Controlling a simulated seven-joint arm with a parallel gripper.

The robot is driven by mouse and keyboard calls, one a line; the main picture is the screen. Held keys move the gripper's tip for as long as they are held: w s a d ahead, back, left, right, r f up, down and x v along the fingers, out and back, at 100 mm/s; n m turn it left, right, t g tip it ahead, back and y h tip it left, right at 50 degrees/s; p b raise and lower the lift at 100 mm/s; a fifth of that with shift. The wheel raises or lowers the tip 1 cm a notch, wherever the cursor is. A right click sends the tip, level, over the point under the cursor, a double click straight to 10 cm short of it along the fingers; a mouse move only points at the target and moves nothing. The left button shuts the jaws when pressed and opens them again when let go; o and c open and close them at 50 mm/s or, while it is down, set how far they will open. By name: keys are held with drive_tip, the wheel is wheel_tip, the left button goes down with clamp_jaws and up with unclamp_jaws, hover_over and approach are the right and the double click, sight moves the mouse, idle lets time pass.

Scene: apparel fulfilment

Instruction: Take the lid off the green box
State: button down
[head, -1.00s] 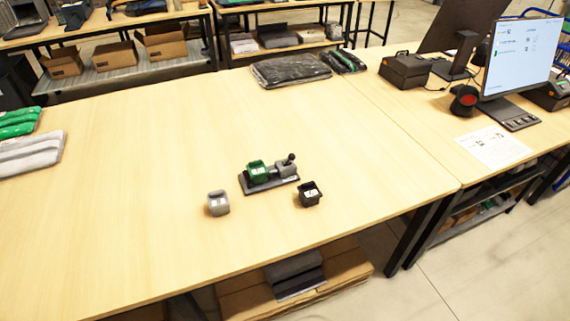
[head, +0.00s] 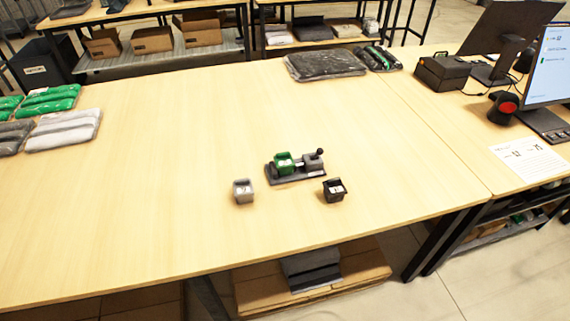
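A small green box (head: 284,162) sits on a dark flat base (head: 296,174) on the wooden table, with a pale label on its side. Beside it on the same base is a dark grey fixture (head: 314,160) with a round-knobbed lever. The green box's lid is too small to tell apart from its body. My gripper is not in view.
The table (head: 170,180) is clear around the boxes. Green and grey bagged garments (head: 62,130) lie at the left, dark bagged garments (head: 333,64) at the back. A second table at the right holds a monitor (head: 548,65), a black device (head: 443,72) and a red-fronted scanner (head: 503,107).

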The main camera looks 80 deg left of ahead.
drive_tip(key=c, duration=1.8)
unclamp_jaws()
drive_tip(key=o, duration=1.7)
